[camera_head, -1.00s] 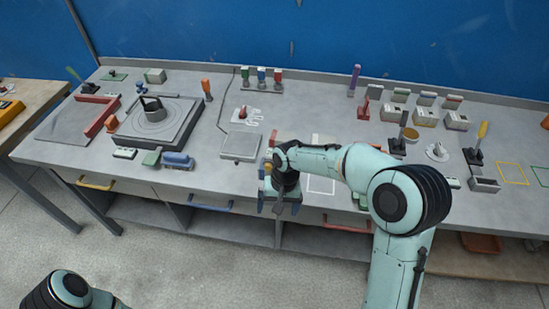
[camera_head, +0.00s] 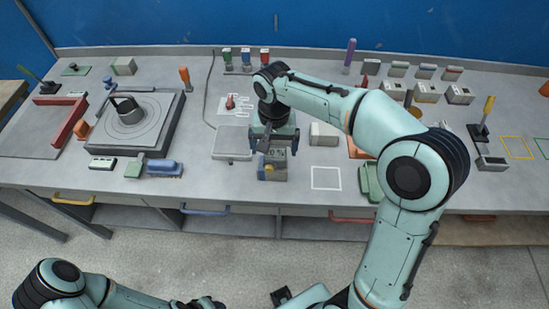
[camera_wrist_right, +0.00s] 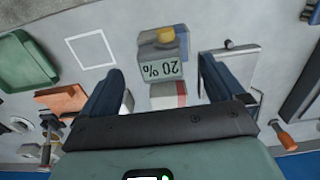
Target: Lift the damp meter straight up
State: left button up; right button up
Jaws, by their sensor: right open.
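The damp meter (camera_head: 272,169) is a grey box with a yellow knob, standing near the front of the bench. My right gripper (camera_head: 273,143) is open and empty, just behind and above the meter in the head view. Its two dark fingers (camera_wrist_right: 160,75) point towards the meter's two sides, with clear space on each side. My left arm shows at the bottom left; its gripper's jaws cannot be made out.
A white square outline (camera_head: 326,178) lies right of the meter, with a green tray (camera_head: 371,182) beyond it. A grey plate (camera_head: 232,142) is left of the meter, and a pale box (camera_head: 323,134) stands right of my gripper. A red-and-white block (camera_wrist_right: 168,96) lies behind the meter.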

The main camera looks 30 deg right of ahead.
aim_at(275, 153)
jog(key=f, duration=0.5)
jog(key=w+d+f, duration=0.1)
jog(key=f, duration=0.1)
jog(key=shift+w+f, duration=0.1)
jog(key=shift+f, duration=0.15)
jog(key=c, duration=1.5)
jog(key=shift+o, duration=0.2)
jog(key=shift+r, duration=0.15)
